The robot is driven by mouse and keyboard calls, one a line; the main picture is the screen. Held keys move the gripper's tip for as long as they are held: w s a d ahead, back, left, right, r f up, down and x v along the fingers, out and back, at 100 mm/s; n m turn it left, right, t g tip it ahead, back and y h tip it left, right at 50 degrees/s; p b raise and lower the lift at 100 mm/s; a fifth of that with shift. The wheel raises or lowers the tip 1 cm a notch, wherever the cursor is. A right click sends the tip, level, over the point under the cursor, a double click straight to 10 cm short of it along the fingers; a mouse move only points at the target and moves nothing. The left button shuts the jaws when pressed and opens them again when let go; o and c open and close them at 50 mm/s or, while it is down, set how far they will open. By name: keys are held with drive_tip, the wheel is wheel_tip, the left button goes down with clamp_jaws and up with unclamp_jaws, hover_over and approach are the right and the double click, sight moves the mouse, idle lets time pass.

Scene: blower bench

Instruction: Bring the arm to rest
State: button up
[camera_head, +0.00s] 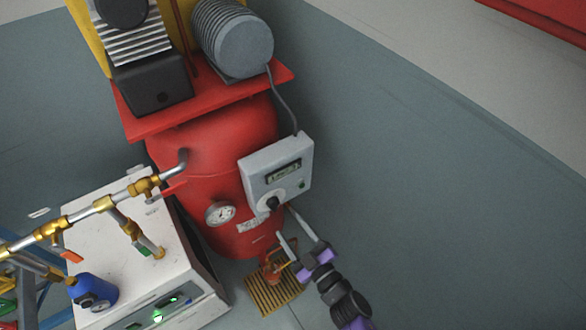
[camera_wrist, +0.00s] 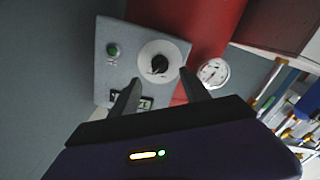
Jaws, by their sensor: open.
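My gripper (camera_head: 292,226) is open and empty, its two fingers apart, at the lower middle of the head view, just below a grey control box. In the wrist view my gripper (camera_wrist: 158,92) points at that control box (camera_wrist: 118,62). The control box (camera_head: 298,158) has a round dial with a black knob (camera_head: 272,203), a small display and a green button (camera_wrist: 113,50). The knob (camera_wrist: 159,64) shows in the wrist view beyond and between the fingertips. I cannot tell how far the fingertips are from the box.
A red tank (camera_head: 215,140) with a gauge (camera_head: 220,213) stands behind the box, carrying a motor (camera_head: 235,45). A white cabinet (camera_head: 130,240), brass piping (camera_head: 105,204) and a blue regulator (camera_head: 93,292) are at the left. A grate (camera_head: 262,298) lies below. The floor at right is clear.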

drive_tip(key=s+d+r+m+t+h, duration=0.1)
drive_tip(key=d+r+m+t+h, duration=0.3)
drive_tip(key=r, duration=0.3)
drive_tip(key=s+d+r+m+g+h, duration=0.1)
drive_tip(key=s+d+r, duration=0.4)
drive_tip(key=s, duration=0.6)
drive_tip(key=s+d+r+m+g+h, duration=0.1)
drive_tip(key=s+d+r+m+h, duration=0.2)
drive_tip(key=s, duration=0.8)
drive_tip(key=s+d+r+m+g+h, duration=0.2)
drive_tip(key=s+d+r+m, duration=0.2)
drive_tip(key=s+d+r, duration=0.3)
drive_tip(key=shift+s+d+m, duration=0.3)
drive_tip(key=shift+s+d, duration=0.45)
drive_tip(key=shift+s, duration=1.2)
